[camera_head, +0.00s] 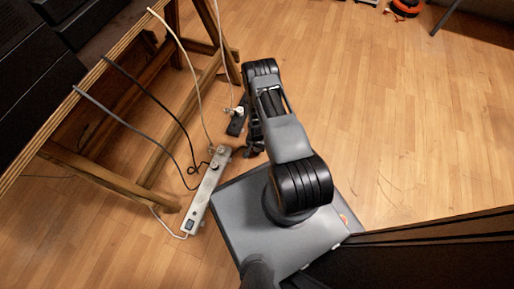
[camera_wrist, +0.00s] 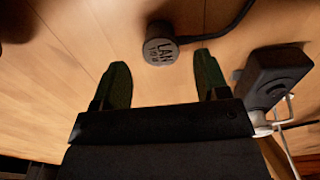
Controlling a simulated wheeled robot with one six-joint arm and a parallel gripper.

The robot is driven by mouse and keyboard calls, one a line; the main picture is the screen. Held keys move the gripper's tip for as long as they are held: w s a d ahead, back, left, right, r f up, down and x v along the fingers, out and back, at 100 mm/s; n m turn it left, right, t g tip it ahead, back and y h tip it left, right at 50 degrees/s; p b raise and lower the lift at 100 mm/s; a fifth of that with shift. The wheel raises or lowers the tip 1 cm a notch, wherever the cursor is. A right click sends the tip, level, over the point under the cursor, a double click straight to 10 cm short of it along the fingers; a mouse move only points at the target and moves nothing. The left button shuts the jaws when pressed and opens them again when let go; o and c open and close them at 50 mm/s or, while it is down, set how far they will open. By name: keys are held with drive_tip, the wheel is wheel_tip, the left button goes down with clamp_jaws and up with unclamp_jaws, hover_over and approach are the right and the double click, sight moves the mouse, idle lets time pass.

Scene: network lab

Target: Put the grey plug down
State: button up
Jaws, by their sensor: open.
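In the wrist view, my gripper (camera_wrist: 161,59) is open, its two dark green fingers spread wide over the wooden floor. A round grey plug (camera_wrist: 160,48) with dark lettering, the top line reading LAN, shows between and slightly beyond the fingertips. Clear gaps separate it from both fingers. It appears to be on the floor, and a dark cable (camera_wrist: 232,22) runs from it to the upper right. In the head view my gripper (camera_head: 254,150) is low, beside the strips and partly hidden by my arm. I cannot make out the grey plug there.
A dark power strip (camera_wrist: 273,72) with a white cable lies right of my fingers; in the head view it shows with a white plug (camera_head: 236,111). A pale power strip (camera_head: 207,192) with plugs lies nearby, by the wooden table frame (camera_head: 110,178).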

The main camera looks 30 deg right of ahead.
wheel_tip(320, 180, up, 6)
drive_tip(key=r+p, duration=0.1)
drive_tip(key=p, duration=0.1)
wheel_tip(320, 180, up, 12)
drive_tip(key=n, duration=0.2)
hover_over(257, 149)
drive_tip(key=w, duration=0.5)
drive_tip(key=a+r+n+t, duration=0.1)
drive_tip(key=a+r+n, duration=0.15)
drive_tip(key=r, duration=1.35)
drive_tip(key=s+a+r+n, duration=0.2)
drive_tip(key=s+r, duration=0.5)
drive_tip(key=r, duration=0.3)
drive_tip(key=s+a+r+n+t, duration=0.1)
drive_tip(key=s+a+r+n, duration=0.2)
drive_tip(key=s+r, duration=0.5)
wheel_tip(257, 149, up, 3)
drive_tip(key=shift+a+f+t, duration=0.15)
drive_tip(key=shift+a+t, duration=0.15)
drive_tip(key=shift+a, duration=0.05)
